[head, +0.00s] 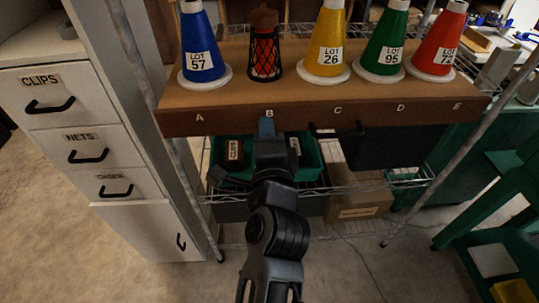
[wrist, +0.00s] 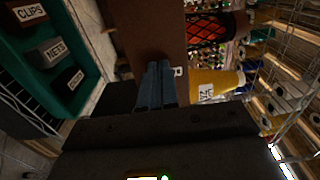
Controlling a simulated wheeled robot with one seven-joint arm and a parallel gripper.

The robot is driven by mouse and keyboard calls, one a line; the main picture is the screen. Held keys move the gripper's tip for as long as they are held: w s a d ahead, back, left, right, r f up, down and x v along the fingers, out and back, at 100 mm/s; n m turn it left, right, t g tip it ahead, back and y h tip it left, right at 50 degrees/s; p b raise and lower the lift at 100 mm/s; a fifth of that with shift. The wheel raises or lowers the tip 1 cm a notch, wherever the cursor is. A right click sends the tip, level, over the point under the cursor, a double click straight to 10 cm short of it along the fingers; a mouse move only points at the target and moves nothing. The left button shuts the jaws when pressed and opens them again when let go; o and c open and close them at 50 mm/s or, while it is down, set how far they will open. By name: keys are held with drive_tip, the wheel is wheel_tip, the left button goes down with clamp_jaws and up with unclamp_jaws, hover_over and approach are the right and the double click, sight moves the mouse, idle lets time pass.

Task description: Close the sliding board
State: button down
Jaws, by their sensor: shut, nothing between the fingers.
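A dark board (head: 395,148) hangs below the right part of a brown shelf's front edge; I take it for the sliding board. A black handle (head: 337,132) shows at its left end. Left of it, a teal bin (head: 313,158) is uncovered. My gripper (head: 266,125) is shut and empty, its blue fingers at the shelf front below the letter B, left of the handle. The wrist view also shows the gripper (wrist: 156,68) close to the brown shelf front (wrist: 145,30); whether they touch I cannot tell. My arm hides part of the bin.
The shelf (head: 190,117) carries a blue cone (head: 200,45), a red netted bottle (head: 264,45), and yellow, green and red cones. Labelled drawers (head: 75,105) stand at left. A wire rack (head: 410,180) and cardboard box (head: 358,200) are below, with green furniture (head: 490,185) at right.

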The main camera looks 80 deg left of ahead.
sight(264, 110)
drive_tip(key=a, duration=0.5)
drive_tip(key=shift+w+a, duration=0.15)
drive_tip(key=shift+w, duration=0.05)
drive_tip(key=shift+a, duration=0.3)
drive_tip(key=shift+a+r, duration=0.1)
drive_tip(key=shift+r, duration=0.05)
